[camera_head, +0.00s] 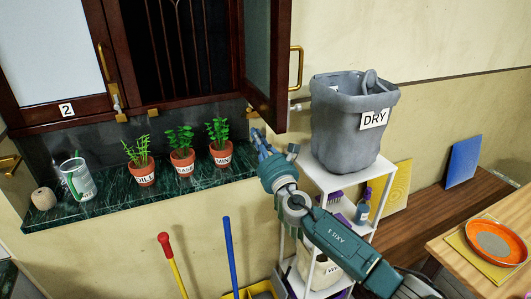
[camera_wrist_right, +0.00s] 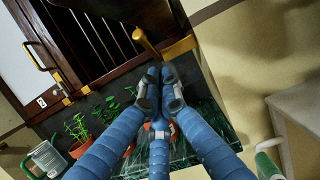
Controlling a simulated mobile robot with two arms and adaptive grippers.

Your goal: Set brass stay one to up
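My right gripper (camera_head: 259,140) is in front of the sill, just below the lower corner of the open right window sash (camera_head: 266,60). In the right wrist view its blue fingers (camera_wrist_right: 161,76) come together at the tips, with nothing clearly held. A brass fitting (camera_head: 253,113) sits at the foot of that sash, just above the fingertips. In the right wrist view a brass bar (camera_wrist_right: 180,48) lies just beyond the tips; I cannot tell whether they touch. Another brass fitting (camera_head: 121,117) is at the frame's lower left. No fitting is readably marked one. My left gripper is out of view.
Red (camera_head: 165,240) and blue (camera_head: 228,240) handles rise below.

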